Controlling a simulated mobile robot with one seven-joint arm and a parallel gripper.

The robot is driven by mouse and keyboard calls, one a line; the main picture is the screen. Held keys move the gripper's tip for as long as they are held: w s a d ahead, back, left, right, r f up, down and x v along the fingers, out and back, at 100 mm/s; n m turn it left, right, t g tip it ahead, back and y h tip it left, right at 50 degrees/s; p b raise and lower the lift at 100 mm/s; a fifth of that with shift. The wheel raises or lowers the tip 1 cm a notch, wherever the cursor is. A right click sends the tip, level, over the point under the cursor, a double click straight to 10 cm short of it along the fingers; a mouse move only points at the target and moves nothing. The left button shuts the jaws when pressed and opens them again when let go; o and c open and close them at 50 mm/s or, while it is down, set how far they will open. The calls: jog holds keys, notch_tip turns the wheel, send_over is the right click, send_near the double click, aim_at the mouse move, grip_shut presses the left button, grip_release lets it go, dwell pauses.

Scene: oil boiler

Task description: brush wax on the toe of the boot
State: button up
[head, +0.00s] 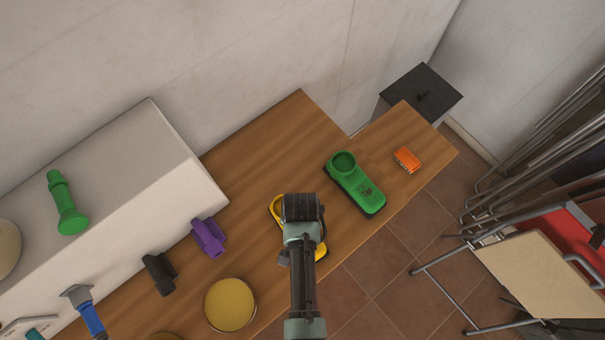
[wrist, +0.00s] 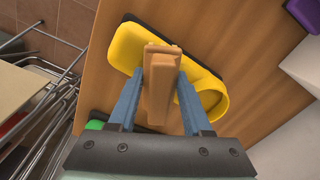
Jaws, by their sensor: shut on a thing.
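A yellow boot (head: 279,209) lies on the wooden table, partly hidden under my arm in the head view. The wrist view shows it below my gripper, with its round opening (wrist: 212,100) at the right and its dark-soled toe (wrist: 126,45) at upper left. My gripper (wrist: 158,78) is shut on a brown wooden brush (wrist: 158,88), held above the middle of the boot. Its bristles are hidden, and I cannot tell if it touches the boot. A green boot (head: 352,182) with a dark patch lies to the right. A round tin of yellowish wax (head: 230,305) stands at lower left.
An orange brush (head: 407,160) lies near the table's right end. A purple object (head: 208,237) and a black object (head: 159,274) stand at left, by a white ledge (head: 150,150) bearing a green object (head: 68,205). Metal-framed chairs (head: 540,260) stand at right.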

jog(key=shift+s+d+r+p, duration=0.1)
jog(key=shift+s+d+p, duration=0.25)
jog(key=shift+s, duration=0.15)
jog(key=shift+s+d+p, duration=0.2)
jog(key=shift+s+p, duration=0.15)
jog(key=shift+s, duration=0.1)
jog(key=shift+s+d+p, duration=0.4)
jog(key=shift+s+d, duration=0.05)
jog(key=shift+s, duration=0.4)
jog(key=shift+f, duration=0.2)
jog(key=shift+s+d, duration=0.1)
